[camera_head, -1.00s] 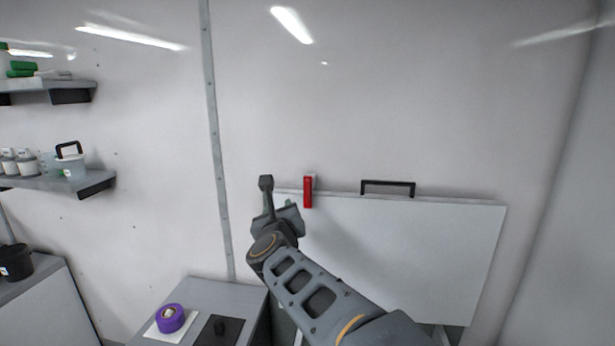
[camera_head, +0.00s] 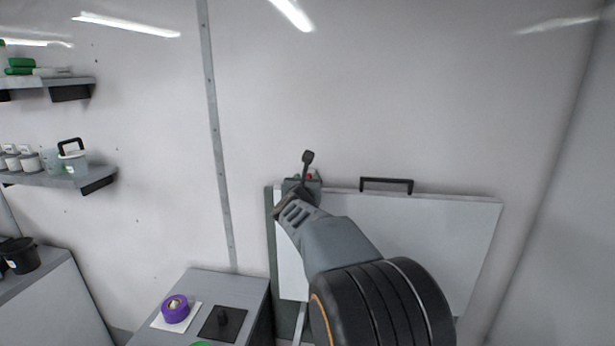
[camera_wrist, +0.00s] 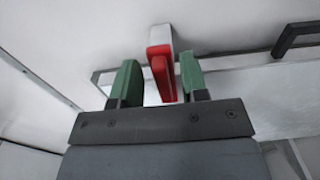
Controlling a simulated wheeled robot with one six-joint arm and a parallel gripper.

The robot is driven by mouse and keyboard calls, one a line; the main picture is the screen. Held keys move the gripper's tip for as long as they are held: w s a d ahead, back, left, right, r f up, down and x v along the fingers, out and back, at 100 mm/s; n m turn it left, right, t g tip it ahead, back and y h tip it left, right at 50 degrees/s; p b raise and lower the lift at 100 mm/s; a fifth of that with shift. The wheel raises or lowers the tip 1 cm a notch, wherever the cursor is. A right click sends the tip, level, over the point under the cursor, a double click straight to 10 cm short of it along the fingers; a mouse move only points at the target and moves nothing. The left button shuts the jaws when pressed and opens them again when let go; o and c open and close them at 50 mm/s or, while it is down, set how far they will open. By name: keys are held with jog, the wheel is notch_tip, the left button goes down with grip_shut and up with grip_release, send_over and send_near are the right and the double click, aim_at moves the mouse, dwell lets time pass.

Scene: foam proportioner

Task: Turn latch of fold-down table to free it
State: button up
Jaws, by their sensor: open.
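The red latch (camera_wrist: 163,72) sits on a pale mount at the top edge of the folded-up white table (camera_head: 440,240). In the wrist view it points down over the table's edge, between the two green fingers of my gripper (camera_wrist: 157,82). The fingers are open, with a gap on the left of the latch and a narrower one on the right. In the head view my gripper (camera_head: 304,186) is in front of the latch and hides most of it; only a bit of red (camera_head: 310,176) shows.
A black handle (camera_head: 387,185) stands on the table's top edge, right of the latch. A grey cabinet (camera_head: 250,290) with a purple roll (camera_head: 176,309) is at lower left. Shelves (camera_head: 60,180) hang on the left wall. The wall above the latch is clear.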

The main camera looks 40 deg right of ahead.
jog(key=shift+w+d, duration=0.5)
jog(key=shift+w, duration=0.05)
jog(key=shift+c, duration=0.4)
grip_shut()
